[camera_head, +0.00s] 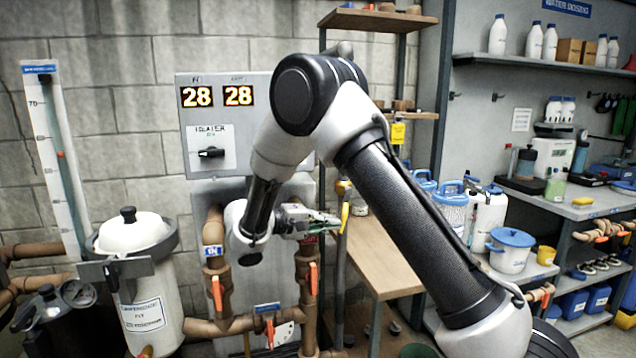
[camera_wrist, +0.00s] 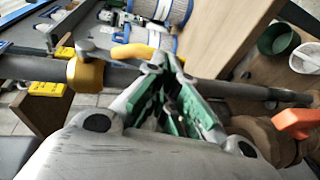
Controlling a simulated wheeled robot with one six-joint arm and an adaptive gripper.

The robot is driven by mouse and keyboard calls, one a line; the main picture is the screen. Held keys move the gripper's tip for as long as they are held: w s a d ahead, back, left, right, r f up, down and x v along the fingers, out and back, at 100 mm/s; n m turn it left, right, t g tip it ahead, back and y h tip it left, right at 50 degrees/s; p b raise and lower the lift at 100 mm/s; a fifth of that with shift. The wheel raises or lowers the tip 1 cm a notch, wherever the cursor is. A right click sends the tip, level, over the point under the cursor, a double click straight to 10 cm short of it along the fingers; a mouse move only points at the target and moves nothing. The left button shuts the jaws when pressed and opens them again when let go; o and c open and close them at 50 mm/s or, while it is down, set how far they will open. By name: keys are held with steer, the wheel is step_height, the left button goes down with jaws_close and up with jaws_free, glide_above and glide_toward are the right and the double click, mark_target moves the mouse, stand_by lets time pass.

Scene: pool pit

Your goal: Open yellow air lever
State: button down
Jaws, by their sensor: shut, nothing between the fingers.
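The yellow air lever (camera_head: 345,217) is a short curved handle on a dark upright pipe, just right of my gripper in the head view. In the wrist view the lever (camera_wrist: 132,52) extends from a yellow collar (camera_wrist: 85,73) on the grey pipe. My gripper (camera_head: 335,222) points right in the head view, with its tips close beside the lever. In the wrist view my gripper (camera_wrist: 166,64) has green pads, and its fingers are shut and empty. The tips overlap the pipe and lie by the lever's end. I cannot tell whether they touch it.
Copper pipes with orange handles (camera_head: 313,278) stand below my gripper; one orange handle (camera_wrist: 298,121) is close at the right in the wrist view. A wooden bench (camera_head: 385,262) lies behind the lever. A white filter vessel (camera_head: 150,310) stands at left. A grey control panel (camera_head: 222,90) hangs behind.

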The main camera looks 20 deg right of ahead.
steer(key=shift+d+f, duration=0.3)
steer(key=shift+d, duration=0.25)
steer(key=shift+d+f, duration=0.3)
steer(key=shift+d, duration=0.3)
steer(key=f+v, duration=0.3)
steer(key=v, duration=1)
steer(key=shift+a, duration=0.75)
